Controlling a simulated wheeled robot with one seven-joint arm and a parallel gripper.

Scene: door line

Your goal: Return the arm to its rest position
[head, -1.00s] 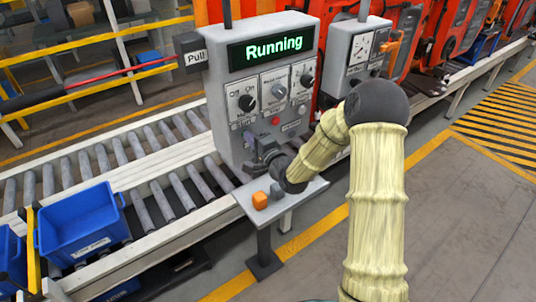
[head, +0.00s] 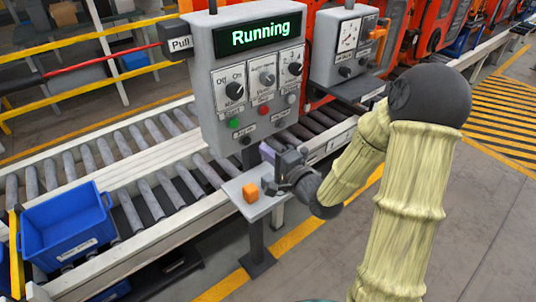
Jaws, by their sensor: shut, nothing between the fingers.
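My arm, in a pale yellow ribbed sleeve with dark joints, rises at the right of the head view and bends down to the left. My gripper (head: 268,170) is at its end, shut and empty. It is just in front of the lower part of the grey control panel (head: 205,110) and above a small grey shelf (head: 230,187). The panel's green display (head: 262,32) reads "Running".
An orange block (head: 250,193) sits on the shelf, near my gripper. A blue bin (head: 68,232) stands on the roller conveyor (head: 150,200) at left. A second grey box (head: 335,65) with a dial is right of the panel. Open floor (head: 480,210) lies to the right.

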